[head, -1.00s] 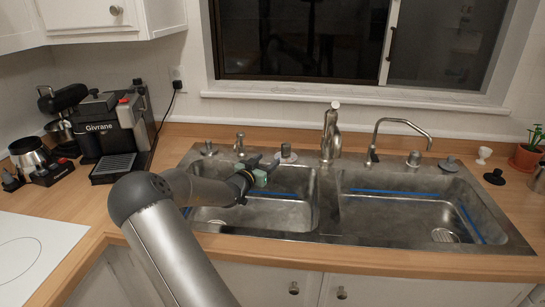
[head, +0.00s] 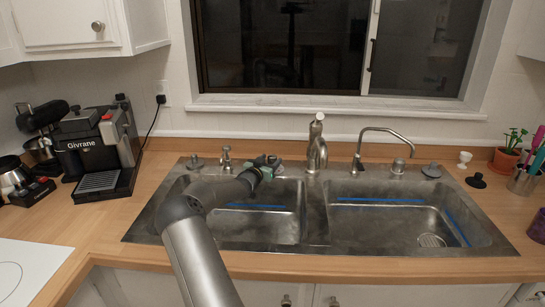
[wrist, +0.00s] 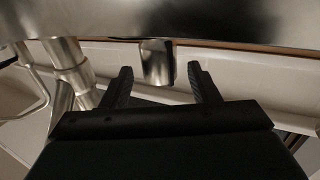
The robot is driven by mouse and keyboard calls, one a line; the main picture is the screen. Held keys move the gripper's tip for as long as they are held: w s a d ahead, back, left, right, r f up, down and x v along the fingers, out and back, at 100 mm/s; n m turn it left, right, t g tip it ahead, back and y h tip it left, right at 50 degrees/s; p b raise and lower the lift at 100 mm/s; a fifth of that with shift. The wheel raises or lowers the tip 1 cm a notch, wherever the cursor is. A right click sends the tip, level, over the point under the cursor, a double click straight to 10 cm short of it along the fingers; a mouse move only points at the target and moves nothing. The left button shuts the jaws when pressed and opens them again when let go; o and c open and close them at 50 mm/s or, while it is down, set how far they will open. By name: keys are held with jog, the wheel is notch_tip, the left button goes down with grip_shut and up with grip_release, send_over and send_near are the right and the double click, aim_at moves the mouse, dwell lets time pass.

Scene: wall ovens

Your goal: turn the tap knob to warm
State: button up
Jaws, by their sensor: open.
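The wrist view shows a short, shiny metal knob (wrist: 156,58) between the tips of my open fingers. A gap shows on each side, so neither finger visibly touches it. My gripper (head: 271,161) is over the back rim of the left basin, just left of the main tap (head: 317,150). In the head view it hides most or all of the knob. The tap's upright metal body also shows at the left of the wrist view (wrist: 68,72). I cannot tell the knob's present setting.
The double steel sink (head: 313,230) lies below my arm. A soap pump (head: 226,158) stands left of my gripper. A thin curved spout (head: 380,136) and another metal knob (head: 398,166) are right of the tap. The window sill (head: 330,107) is behind.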

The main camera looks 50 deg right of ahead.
jog(key=shift+w+d, duration=0.25)
jog(key=shift+d, duration=1.05)
jog(key=c, duration=1)
